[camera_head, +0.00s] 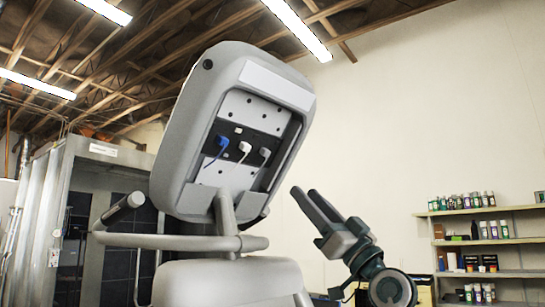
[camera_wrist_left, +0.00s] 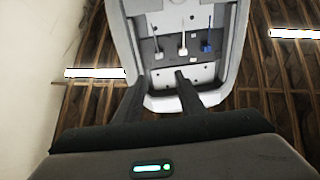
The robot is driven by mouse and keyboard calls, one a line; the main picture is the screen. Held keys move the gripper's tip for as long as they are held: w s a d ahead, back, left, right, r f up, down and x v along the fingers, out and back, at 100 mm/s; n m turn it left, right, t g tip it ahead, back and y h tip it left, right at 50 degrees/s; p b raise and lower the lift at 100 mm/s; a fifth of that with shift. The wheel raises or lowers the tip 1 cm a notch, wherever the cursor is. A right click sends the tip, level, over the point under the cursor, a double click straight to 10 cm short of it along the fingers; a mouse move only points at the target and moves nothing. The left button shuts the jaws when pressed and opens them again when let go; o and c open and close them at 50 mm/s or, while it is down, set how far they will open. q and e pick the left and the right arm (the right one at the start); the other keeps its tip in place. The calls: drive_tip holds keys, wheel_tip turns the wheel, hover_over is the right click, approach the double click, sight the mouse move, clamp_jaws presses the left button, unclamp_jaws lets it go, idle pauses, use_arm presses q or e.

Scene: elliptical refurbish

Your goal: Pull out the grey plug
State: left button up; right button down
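The grey plug (camera_head: 264,153) sits in the dark socket strip in the back of the tilted elliptical machine console, rightmost of three plugs. In the left wrist view the grey plug (camera_wrist_left: 158,55) is leftmost. The white plug (camera_head: 244,147) is in the middle and the blue plug (camera_head: 222,141) at the other end; both also sit in the strip. My left gripper (camera_head: 303,190) is to the right of the console and below the plug's height, apart from it. Its two fingers (camera_wrist_left: 159,78) are open with nothing between them. My right gripper is not in view.
The console's raised grey rim (camera_head: 303,115) surrounds the recess. The machine's handlebars (camera_head: 180,241) and column lie below. A shelf with bottles (camera_head: 480,230) stands at the far right by the wall. The space between my left gripper and the console is clear.

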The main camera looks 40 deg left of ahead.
use_arm(q)
drive_tip(key=p, duration=0.8)
approach(268, 152)
drive_tip(key=x, duration=0.7)
drive_tip(key=shift+r, duration=0.15)
drive_tip(key=shift+p+x, duration=0.5)
drive_tip(key=shift+x, duration=0.25)
drive_tip(key=shift+w+a, duration=0.1)
